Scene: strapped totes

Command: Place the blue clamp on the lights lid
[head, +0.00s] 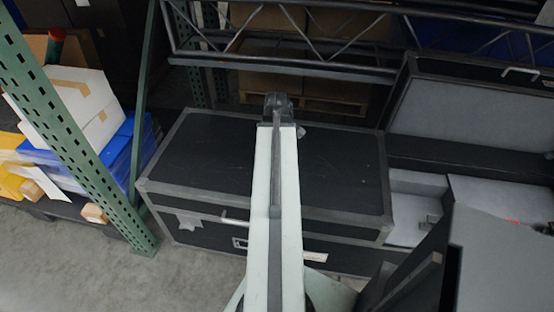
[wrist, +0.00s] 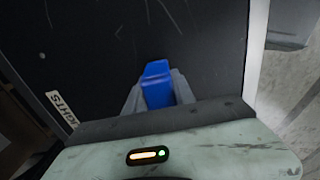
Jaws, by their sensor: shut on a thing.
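The blue clamp (wrist: 156,84) is between the grey fingers of my gripper (wrist: 157,92) in the wrist view, with a black lid behind it. The clamp is hidden there behind my arm. I cannot tell whether the clamp touches the lid.
An open black case (head: 410,215) with grey foam stands at the right. A green rack post (head: 70,120) and boxes (head: 75,105) are at the left. A metal truss (head: 290,65) crosses behind the lid. Bare floor (head: 85,270) shows at front left.

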